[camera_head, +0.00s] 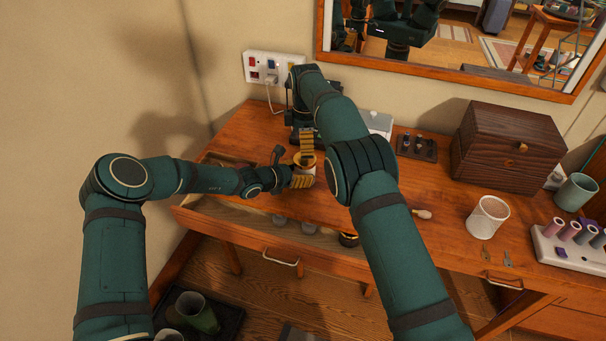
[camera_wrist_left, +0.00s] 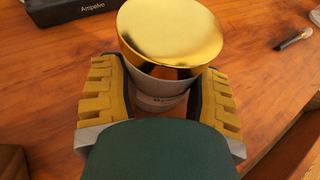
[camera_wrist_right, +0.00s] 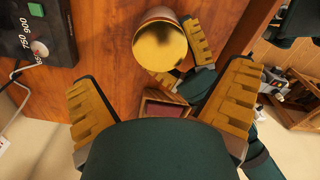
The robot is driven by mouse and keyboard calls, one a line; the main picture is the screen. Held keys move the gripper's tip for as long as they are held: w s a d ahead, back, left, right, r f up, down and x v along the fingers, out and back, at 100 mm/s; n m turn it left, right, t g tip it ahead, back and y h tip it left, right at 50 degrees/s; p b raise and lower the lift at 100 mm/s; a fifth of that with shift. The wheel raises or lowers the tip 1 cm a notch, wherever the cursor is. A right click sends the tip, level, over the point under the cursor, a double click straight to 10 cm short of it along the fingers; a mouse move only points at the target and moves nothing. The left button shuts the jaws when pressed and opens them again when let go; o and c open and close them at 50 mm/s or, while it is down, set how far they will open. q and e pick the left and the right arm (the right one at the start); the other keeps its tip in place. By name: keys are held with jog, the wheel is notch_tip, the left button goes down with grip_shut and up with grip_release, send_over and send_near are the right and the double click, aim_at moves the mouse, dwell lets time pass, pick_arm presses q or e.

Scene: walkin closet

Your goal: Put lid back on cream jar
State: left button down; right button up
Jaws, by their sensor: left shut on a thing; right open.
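The cream jar (camera_wrist_left: 160,88) is a white pot standing on the wooden table. The gold lid (camera_wrist_left: 172,30) sits on top of it; I cannot tell whether it is fully seated. The lid's shiny top also shows in the right wrist view (camera_wrist_right: 160,46). My left gripper (camera_head: 303,174) is shut around the jar's white body, below the lid, with one finger on each side in the left wrist view (camera_wrist_left: 160,92). My right gripper (camera_head: 306,143) is open and empty above the jar, pointing down. In its wrist view (camera_wrist_right: 160,95) the lid lies ahead of the spread fingers, apart from them.
A black device with a dial (camera_wrist_right: 36,38) lies near the jar. A brush (camera_wrist_left: 294,38) lies to the right. An open drawer (camera_head: 250,226) juts out in front. A wooden box (camera_head: 510,147), white cup (camera_head: 487,217) and mirror (camera_head: 450,72) are farther right and behind.

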aim_at(305, 170)
pick_arm(q)
jog(key=shift+f, duration=0.1)
pick_arm(e)
jog(key=shift+f, duration=3.1)
